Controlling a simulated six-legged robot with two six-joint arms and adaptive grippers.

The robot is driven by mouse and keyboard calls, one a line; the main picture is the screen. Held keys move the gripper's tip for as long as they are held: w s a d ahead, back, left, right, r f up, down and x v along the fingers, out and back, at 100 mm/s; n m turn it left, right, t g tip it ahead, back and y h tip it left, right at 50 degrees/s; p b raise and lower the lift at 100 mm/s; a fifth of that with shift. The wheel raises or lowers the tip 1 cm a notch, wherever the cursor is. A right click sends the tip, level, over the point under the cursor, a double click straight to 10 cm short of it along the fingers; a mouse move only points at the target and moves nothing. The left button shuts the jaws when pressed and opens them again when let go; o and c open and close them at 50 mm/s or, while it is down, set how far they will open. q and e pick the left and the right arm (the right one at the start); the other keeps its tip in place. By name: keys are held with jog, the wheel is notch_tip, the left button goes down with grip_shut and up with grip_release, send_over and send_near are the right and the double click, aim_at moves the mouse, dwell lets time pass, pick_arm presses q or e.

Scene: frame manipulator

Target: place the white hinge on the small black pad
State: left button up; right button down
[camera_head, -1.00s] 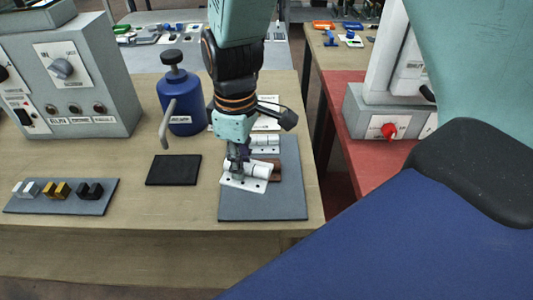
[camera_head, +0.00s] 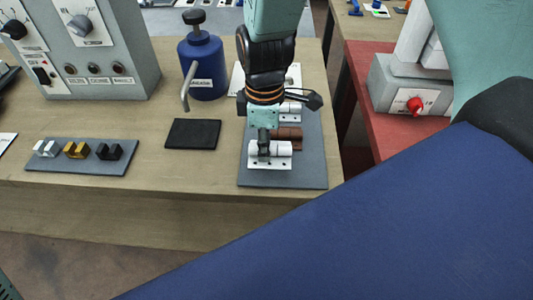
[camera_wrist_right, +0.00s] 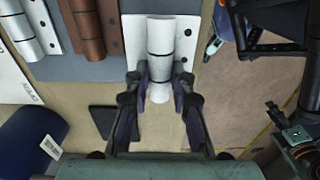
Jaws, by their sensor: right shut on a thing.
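The white hinge (camera_head: 281,150) is at the near end of the grey mat (camera_head: 290,181) in the head view. My right gripper (camera_head: 264,148) points down over it, shut on its barrel. In the right wrist view the fingers of my gripper (camera_wrist_right: 157,84) stand on both sides of the barrel of the hinge (camera_wrist_right: 160,38). I cannot tell whether the hinge touches the mat. The small black pad (camera_head: 192,134) lies bare on the table, left of the mat; it also shows in the wrist view (camera_wrist_right: 103,121). My left gripper is not in view.
A brown hinge (camera_head: 288,132) and another white hinge (camera_head: 291,107) lie behind on the mat. A blue bottle (camera_head: 205,66) with a spout stands behind the pad. A tray (camera_head: 60,165) of small blocks and a grey control box (camera_head: 100,50) are at left.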

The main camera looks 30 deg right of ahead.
jog(key=shift+d+f, duration=0.15)
jog(key=shift+f, duration=0.5)
jog(key=f, duration=0.2)
jog(key=shift+s+a+f+b, duration=0.2)
jog(key=shift+a+f+b, duration=0.05)
jog(key=shift+f+b, duration=0.1)
jog(key=shift+w+d+f, duration=0.2)
jog(key=shift+w, duration=0.1)
jog(key=c, duration=1.6)
grip_release()
jog(key=shift+s, duration=0.1)
jog(key=o, duration=0.4)
jog(key=shift+s+a+r, duration=0.1)
jog(key=shift+s+a, duration=0.05)
jog(key=shift+o, duration=0.3)
jog(key=shift+w, duration=0.2)
